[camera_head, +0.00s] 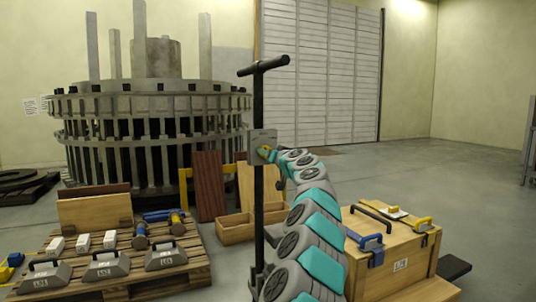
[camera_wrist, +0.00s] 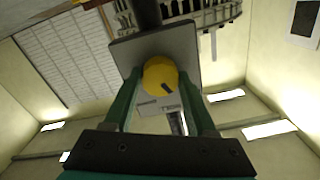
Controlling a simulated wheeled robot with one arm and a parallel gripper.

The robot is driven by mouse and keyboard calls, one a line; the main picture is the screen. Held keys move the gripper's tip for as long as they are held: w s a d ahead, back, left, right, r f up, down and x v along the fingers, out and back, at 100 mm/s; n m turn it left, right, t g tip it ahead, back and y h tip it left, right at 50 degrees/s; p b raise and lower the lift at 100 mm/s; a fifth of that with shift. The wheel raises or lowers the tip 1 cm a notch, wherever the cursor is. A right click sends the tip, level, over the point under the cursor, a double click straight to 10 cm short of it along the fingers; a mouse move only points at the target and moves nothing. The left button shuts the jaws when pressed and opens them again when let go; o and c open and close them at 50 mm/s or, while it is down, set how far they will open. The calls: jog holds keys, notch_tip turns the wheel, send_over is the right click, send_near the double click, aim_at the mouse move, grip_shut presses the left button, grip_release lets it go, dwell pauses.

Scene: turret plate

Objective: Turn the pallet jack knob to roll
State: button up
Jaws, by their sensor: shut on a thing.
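The pallet jack's upright black post (camera_head: 258,105) with its T-shaped handle (camera_head: 263,66) stands in the middle of the head view. A grey box or plate (camera_head: 262,137) is mounted on the post. The round yellow knob (camera_wrist: 159,74) sits on the face of this plate (camera_wrist: 187,47) in the wrist view, with a short dark mark on its lower right part. My gripper (camera_wrist: 160,84) is shut on the knob, a green finger at each side. In the head view, my gripper (camera_head: 270,155) meets the plate from the right. No dial lettering is readable.
A wooden pallet (camera_head: 195,262) with grey weights and blue-yellow tools lies at left. A wooden crate (camera_head: 395,245) with handled tools stands close right of my arm. A large slotted metal turret (camera_head: 150,110) stands behind. Open floor (camera_head: 440,165) lies at right.

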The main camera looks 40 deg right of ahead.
jog(key=m+p, duration=0.1)
jog(key=m, duration=0.3)
jog(key=shift+r+m, duration=0.1)
jog(key=shift+m, duration=0.3)
dwell(0.4)
jog(key=o, duration=1.4)
jog(key=v, duration=0.7)
jog(key=shift+s+a, duration=0.1)
jog(key=shift+s, duration=0.3)
